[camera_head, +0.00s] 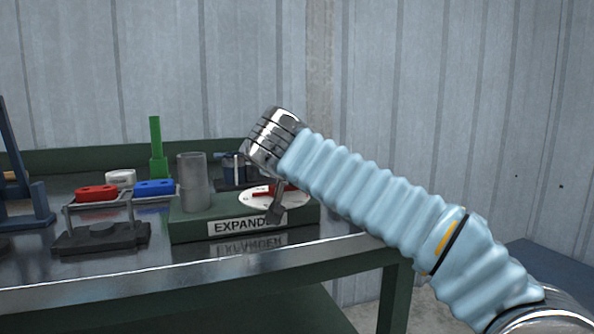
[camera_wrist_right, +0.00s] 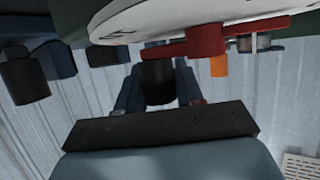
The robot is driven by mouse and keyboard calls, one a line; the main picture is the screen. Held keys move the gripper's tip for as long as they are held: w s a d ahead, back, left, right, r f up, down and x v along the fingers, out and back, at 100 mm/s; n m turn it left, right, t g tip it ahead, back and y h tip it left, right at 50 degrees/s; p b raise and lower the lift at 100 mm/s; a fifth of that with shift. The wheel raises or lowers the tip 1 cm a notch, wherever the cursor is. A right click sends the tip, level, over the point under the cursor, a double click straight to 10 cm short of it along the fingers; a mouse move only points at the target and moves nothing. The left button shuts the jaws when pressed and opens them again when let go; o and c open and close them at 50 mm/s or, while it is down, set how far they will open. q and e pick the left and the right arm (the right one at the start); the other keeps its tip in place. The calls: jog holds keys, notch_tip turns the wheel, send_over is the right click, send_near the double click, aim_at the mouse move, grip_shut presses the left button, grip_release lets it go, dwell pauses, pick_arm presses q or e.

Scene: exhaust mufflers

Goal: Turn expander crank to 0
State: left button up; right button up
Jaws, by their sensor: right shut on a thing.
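The expander is a dark green block (camera_head: 190,229) with an "EXPANDER" label and a round white dial (camera_head: 250,201) on top. A red crank bar (camera_head: 290,188) lies across the dial; it shows close up in the right wrist view (camera_wrist_right: 205,40), under the white dial edge (camera_wrist_right: 160,15). My right gripper (camera_head: 277,212) reaches down at the dial's front side, its arm coming in from the right. In the wrist view its fingers (camera_wrist_right: 158,92) close around a dark upright crank handle (camera_wrist_right: 157,80). The dial's numbers are not readable. My left gripper is out of view.
A grey tube (camera_head: 193,182) stands upright on the block's left end. Left of it are a red clamp (camera_head: 96,193), a blue clamp (camera_head: 155,188) and a green post (camera_head: 157,145). The metal bench's front edge (camera_head: 180,275) is clear.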

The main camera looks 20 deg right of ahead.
jog(key=shift+f, duration=0.15)
jog(key=o, duration=1)
jog(key=shift+c, duration=0.2)
jog(key=v, duration=1.4)
jog(key=shift+p, duration=0.3)
